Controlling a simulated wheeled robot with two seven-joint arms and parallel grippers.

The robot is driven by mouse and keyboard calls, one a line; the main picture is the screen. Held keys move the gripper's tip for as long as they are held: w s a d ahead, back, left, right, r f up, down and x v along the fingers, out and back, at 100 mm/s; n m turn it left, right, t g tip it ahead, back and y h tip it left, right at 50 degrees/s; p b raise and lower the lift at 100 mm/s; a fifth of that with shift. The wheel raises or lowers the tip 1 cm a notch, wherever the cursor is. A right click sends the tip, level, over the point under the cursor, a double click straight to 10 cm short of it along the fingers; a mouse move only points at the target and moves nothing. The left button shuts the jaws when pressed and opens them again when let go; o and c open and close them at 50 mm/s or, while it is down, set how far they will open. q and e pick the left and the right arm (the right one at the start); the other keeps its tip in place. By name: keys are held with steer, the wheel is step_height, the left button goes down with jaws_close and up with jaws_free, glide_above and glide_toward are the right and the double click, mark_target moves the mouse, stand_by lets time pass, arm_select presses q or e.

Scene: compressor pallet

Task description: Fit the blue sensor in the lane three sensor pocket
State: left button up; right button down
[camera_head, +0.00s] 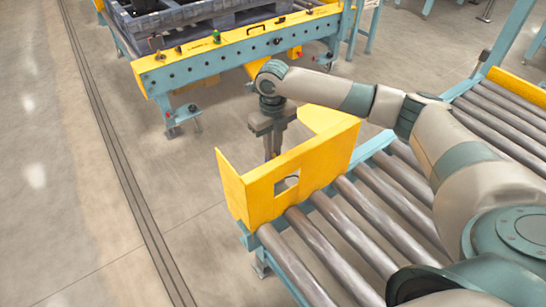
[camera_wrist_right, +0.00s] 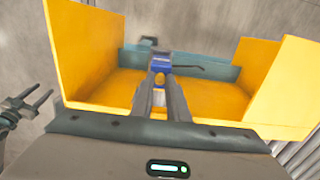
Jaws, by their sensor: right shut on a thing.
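My right gripper (camera_head: 271,152) reaches down behind the yellow guard (camera_head: 258,200) at the end of the roller lane. In the right wrist view my right gripper (camera_wrist_right: 160,88) is shut on the blue sensor (camera_wrist_right: 160,61), which sits at the fingertips above the yellow guard's floor. A thin dark cable or pin sticks out to its right. The guard hides the sensor in the head view. A small dark bracket (camera_wrist_right: 148,41) lies beyond the sensor; I cannot tell whether it is the pocket. My left gripper (camera_wrist_right: 36,103) shows at the left of the wrist view, fingers apart and empty.
The guard's upright yellow walls (camera_wrist_right: 78,45) stand on both sides of my right gripper. Steel rollers (camera_head: 335,235) run beside it. Another conveyor end (camera_head: 230,55) with a yellow top and a pallet stands at the back. The floor (camera_head: 60,190) at left is clear.

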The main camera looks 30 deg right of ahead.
steer(key=shift+f, duration=1.95)
steer(key=c, duration=1.7)
jaws_free()
steer(key=shift+f, duration=0.1)
step_height(320, 180, up, 12)
steer(key=shift+r, duration=0.15)
